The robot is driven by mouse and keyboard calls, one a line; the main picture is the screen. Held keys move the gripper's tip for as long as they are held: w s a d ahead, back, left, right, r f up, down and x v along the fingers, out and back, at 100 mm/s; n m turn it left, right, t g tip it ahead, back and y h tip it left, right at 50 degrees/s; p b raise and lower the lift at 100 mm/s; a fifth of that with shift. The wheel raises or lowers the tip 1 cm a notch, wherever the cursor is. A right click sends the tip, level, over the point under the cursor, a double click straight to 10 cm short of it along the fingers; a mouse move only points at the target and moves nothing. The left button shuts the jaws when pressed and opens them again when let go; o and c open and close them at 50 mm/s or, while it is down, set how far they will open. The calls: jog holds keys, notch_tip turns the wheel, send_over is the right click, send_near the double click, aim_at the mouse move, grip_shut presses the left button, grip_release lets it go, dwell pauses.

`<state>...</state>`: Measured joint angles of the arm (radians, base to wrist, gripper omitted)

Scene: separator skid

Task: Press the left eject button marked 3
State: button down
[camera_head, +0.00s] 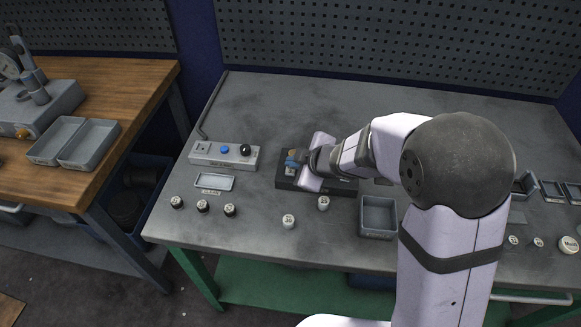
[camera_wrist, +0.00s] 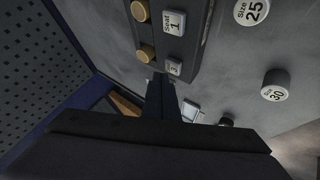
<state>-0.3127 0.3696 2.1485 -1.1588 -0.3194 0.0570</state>
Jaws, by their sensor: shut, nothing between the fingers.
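A dark block (camera_wrist: 190,48) shows at the top of the wrist view, with two round brass-coloured pieces along it. A small pale square marked 3 (camera_wrist: 174,68) sits at its near end, beside the nearer brass piece (camera_wrist: 147,53). A pale square marked Seat 1 (camera_wrist: 173,22) is further along. My gripper (camera_wrist: 161,78) is shut and empty, its tips close to the 3; I cannot tell whether they touch the block. In the head view my gripper is over the dark block (camera_head: 286,183) and hides much of it.
A pale control box (camera_head: 209,154) with a blue button and a black knob stands left of the block. Several round labelled pieces, including one marked 30 (camera_head: 288,221), and a grey tray (camera_head: 378,232) lie in front. The back of the table is clear.

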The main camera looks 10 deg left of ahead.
aim_at(294, 173)
jog(key=shift+r, duration=0.1)
notch_tip(294, 173, up, 5)
jog(key=p, duration=0.5)
dwell(0.3)
dwell(0.7)
jog(key=s+d+m+h, duration=0.2)
jog(key=d+m, duration=0.1)
jog(key=d, duration=0.3)
jog(key=s+d+m+h, duration=0.1)
jog(key=d+m+h, duration=0.1)
jog(key=d, duration=0.4)
jog(key=s+d+m+h, duration=0.2)
jog(key=d+m, duration=0.2)
jog(key=d, duration=0.2)
jog(key=shift+s+d+f+m+g+h, duration=0.25)
jog(key=shift+s+d+m+g+h, duration=0.05)
jog(key=shift+d+g, duration=0.1)
jog(key=s+d+m+g, duration=0.2)
jog(key=s+m+g, duration=0.1)
jog(key=s, duration=0.6)
jog(key=s+d+f+m+g, duration=0.1)
jog(key=s+m+g, duration=0.2)
jog(key=s, duration=0.6)
jog(key=shift+s+d+f+m, duration=0.25)
jog(key=shift+s+d+m, duration=0.15)
jog(key=shift+m, duration=0.5)
